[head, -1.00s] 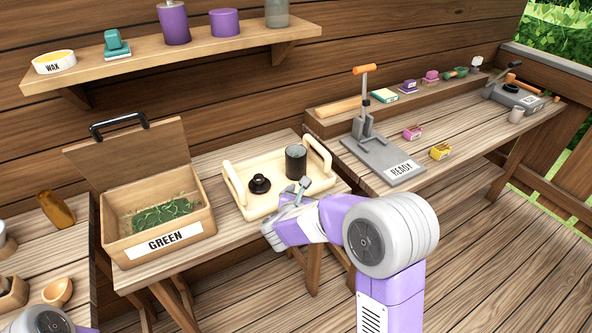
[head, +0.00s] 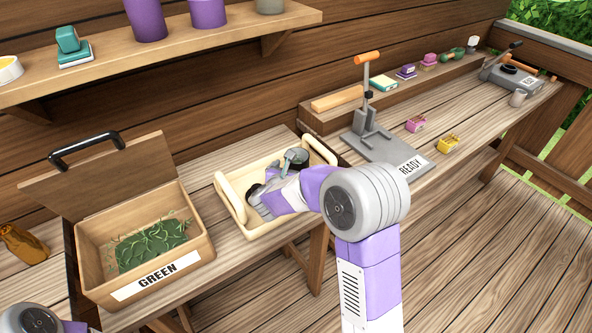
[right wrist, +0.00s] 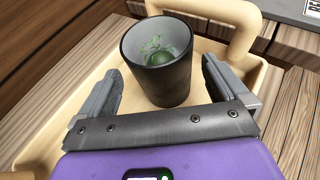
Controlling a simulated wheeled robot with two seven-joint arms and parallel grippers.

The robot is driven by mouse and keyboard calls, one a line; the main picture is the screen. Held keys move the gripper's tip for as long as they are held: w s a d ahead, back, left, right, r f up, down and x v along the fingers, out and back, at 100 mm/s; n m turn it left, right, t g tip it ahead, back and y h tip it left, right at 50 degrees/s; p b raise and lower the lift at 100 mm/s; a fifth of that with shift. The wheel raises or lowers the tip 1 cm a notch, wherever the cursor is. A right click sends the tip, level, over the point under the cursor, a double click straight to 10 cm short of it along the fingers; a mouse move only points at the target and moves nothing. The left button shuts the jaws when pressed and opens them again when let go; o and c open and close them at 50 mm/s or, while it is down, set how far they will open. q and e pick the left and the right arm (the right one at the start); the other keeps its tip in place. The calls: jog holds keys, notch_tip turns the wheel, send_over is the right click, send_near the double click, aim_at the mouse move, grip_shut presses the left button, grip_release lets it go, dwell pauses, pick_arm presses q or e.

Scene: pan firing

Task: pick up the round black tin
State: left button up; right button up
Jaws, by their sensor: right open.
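The round black tin (right wrist: 160,72) stands upright and open-topped on the cream tray, with green leafy stuff inside. In the head view the tin (head: 296,157) is mostly covered by my right gripper (head: 277,177). In the right wrist view my right gripper (right wrist: 161,72) is open, one grey finger on each side of the tin. A small gap shows on either side, so the fingers look apart from it. Only a joint of my left arm shows at the bottom left of the head view; its gripper is out of sight.
The cream tray (head: 232,205) has raised handles, one close beyond the tin. A dark lid-like piece on the tray is largely hidden by my gripper. The GREEN box (head: 190,262) stands open at left. The READY press (head: 372,143) stands at right.

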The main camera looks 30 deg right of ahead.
aim_at(300, 162)
jog(key=x, duration=0.2)
jog(key=b+x, duration=0.1)
jog(key=x, duration=0.1)
jog(key=shift+s+f, duration=0.25)
jog(key=shift+f, duration=0.05)
jog(key=shift+w, duration=0.2)
jog(key=c, duration=1)
